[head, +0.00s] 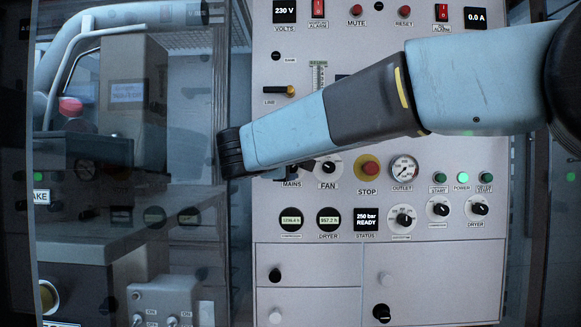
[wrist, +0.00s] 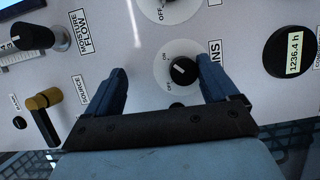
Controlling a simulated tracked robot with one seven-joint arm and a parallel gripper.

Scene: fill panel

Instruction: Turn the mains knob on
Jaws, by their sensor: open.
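The mains knob (wrist: 183,70) is small, black and round with a pale pointer mark, on a white round dial plate. In the wrist view it lies between the two blue fingers of my gripper (wrist: 162,66), nearer the right finger. My gripper is open, and I see no finger touching the knob. A small "ON" mark shows at the upper left of the dial; which mark the pointer meets is too small to tell. In the head view my forearm hides the knob and most of the gripper; the MAINS label (head: 291,183) shows just below.
The fan knob (head: 328,166) and red stop button (head: 368,168) sit right of the mains place.

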